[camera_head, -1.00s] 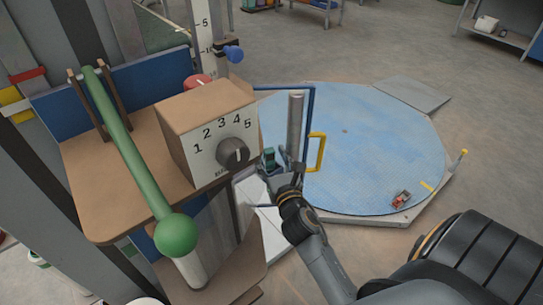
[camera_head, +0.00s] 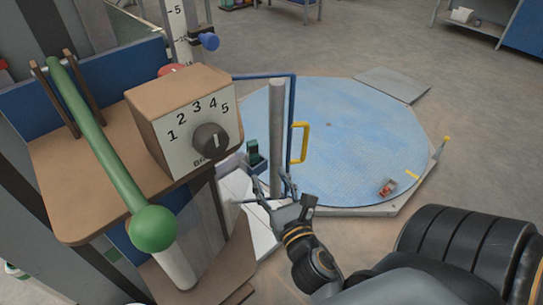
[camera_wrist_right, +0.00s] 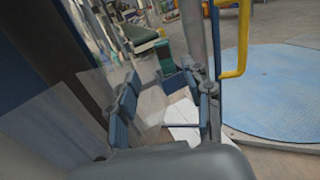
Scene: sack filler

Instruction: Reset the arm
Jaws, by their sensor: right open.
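My right gripper (camera_head: 266,191) is open and empty, low beside the blue frame, to the right of the dial box. In the right wrist view its two fingers (camera_wrist_right: 164,104) stand apart with nothing between them. A small dark green part (camera_head: 252,153) sits just beyond the fingers, apart from them; it also shows in the right wrist view (camera_wrist_right: 165,57). The long green lever (camera_head: 98,130) with a ball knob leans across the wooden shelf, well left of the gripper. My left gripper is not in view.
The dial box (camera_head: 185,120) with numbers 1 to 5 stands on the wooden shelf (camera_head: 75,190). A blue frame with a yellow handle (camera_head: 299,142) stands close to the gripper. The round blue platform (camera_head: 355,130) is mostly clear, with a small red object (camera_head: 387,188) on it.

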